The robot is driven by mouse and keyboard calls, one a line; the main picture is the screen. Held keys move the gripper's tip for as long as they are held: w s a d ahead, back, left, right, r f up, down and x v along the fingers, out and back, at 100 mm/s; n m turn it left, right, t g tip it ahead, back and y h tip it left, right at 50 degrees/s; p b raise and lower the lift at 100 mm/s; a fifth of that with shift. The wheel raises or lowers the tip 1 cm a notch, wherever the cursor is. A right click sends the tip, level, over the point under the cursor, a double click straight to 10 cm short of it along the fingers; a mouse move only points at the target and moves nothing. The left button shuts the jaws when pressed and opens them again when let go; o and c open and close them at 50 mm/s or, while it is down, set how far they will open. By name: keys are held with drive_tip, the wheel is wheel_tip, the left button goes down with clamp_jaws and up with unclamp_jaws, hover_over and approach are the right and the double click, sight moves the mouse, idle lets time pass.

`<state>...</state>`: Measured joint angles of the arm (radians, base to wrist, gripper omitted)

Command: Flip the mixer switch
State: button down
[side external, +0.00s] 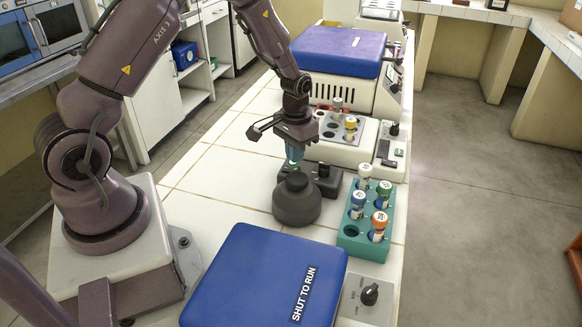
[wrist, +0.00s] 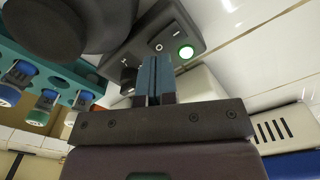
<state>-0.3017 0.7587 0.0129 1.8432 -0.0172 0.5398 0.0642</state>
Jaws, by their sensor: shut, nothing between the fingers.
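The mixer is a dark grey unit with a round cup-like head (side external: 297,200) and a low dark base (side external: 325,178) behind it. A black knob (wrist: 128,76) sits left of my fingers. My gripper (side external: 295,155) points down just over the panel, and its blue fingers (wrist: 155,62) are together and empty.
A teal rack (side external: 349,247) with several capped tubes stands right of the mixer. A blue-lidded box (side external: 262,275) is in front. A centrifuge-like machine with a blue lid (side external: 340,50) and a grey tube block (side external: 326,131) stand behind. White tiles left of the mixer are clear.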

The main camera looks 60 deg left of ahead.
sight(294, 170)
drive_tip(key=shift+f, duration=1.5)
idle(0.5)
drive_tip(key=shift+r, duration=3.55)
drive_tip(key=shift+s+d, duration=0.1)
drive_tip(key=shift+s, duration=0.1)
drive_tip(key=shift+s+d+f+g, duration=0.15)
drive_tip(key=shift+s+g, duration=0.1)
drive_tip(key=shift+s, duration=0.25)
drive_tip(key=shift+s+d+g, duration=0.15)
drive_tip(key=shift+s+g, duration=0.1)
drive_tip(key=shift+s, duration=0.25)
drive_tip(key=s+d+r+m+t, duration=0.1)
drive_tip(key=s+d+r+t, duration=0.1)
drive_tip(key=s+r, duration=0.3)
drive_tip(key=s+d+r+m+t, duration=0.1)
drive_tip(key=s+d+r, duration=0.4)
drive_tip(key=r, duration=0.5)
drive_tip(key=s+d+r+m+t, duration=0.1)
drive_tip(key=s+d+r+t, duration=0.2)
drive_tip(key=s+r, duration=0.3)
wheel_tip(294, 170, up, 3)
drive_tip(key=shift+s+d+f+t, duration=0.2)
drive_tip(key=shift+d+t, duration=0.1)
drive_tip(key=shift+d, duration=0.45)
